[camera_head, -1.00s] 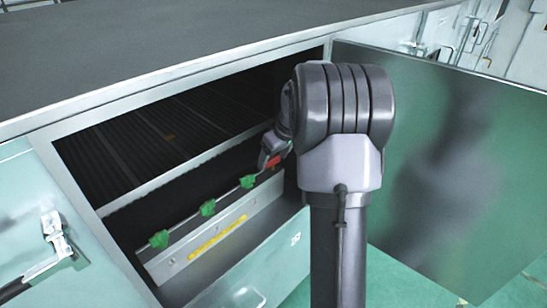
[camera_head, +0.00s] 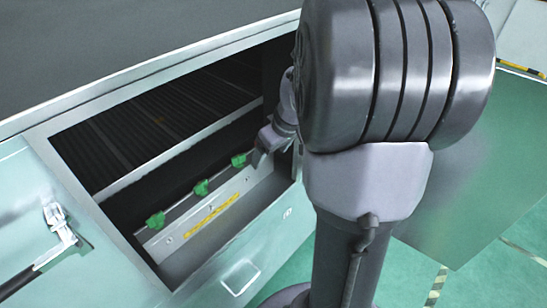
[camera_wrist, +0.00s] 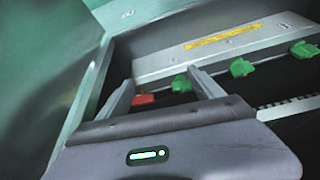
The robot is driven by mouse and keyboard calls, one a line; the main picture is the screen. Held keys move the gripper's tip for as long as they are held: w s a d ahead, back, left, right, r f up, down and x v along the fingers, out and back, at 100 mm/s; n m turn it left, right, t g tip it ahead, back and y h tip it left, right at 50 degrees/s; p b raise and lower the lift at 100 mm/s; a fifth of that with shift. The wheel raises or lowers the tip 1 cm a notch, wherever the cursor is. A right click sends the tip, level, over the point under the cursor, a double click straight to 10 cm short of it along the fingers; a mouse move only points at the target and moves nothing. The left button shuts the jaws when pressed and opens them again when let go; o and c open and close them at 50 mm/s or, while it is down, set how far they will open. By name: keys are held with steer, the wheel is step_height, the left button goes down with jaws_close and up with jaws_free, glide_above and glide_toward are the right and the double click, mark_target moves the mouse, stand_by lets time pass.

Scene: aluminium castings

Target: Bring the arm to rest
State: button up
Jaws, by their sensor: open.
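My gripper (camera_wrist: 161,76) is open in the wrist view, its two grey fingers spread apart. A red clip-like piece (camera_wrist: 144,99) shows between the fingers near the left one; I cannot tell how far beyond them it lies. In the head view my gripper (camera_head: 262,155) is small, at the right end of the open cabinet (camera_head: 55,160), partly hidden behind my large arm joint. The red piece is hidden there. Green pieces (camera_head: 201,187) sit along a rail inside, and they also show in the wrist view (camera_wrist: 242,67).
The cabinet's open door (camera_head: 500,175) stands to the right, partly behind my arm. A yellow label strip (camera_head: 213,215) is on the ledge below the rail. A latch handle (camera_head: 60,225) is on the left panel.

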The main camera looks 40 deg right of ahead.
steer(key=shift+s+a+r, duration=0.1)
steer(key=shift+s+a, duration=0.4)
steer(key=shift+s, duration=0.25)
steer(key=shift+s+a+r, duration=0.1)
steer(key=shift+s+a, duration=0.35)
steer(key=shift+s, duration=0.25)
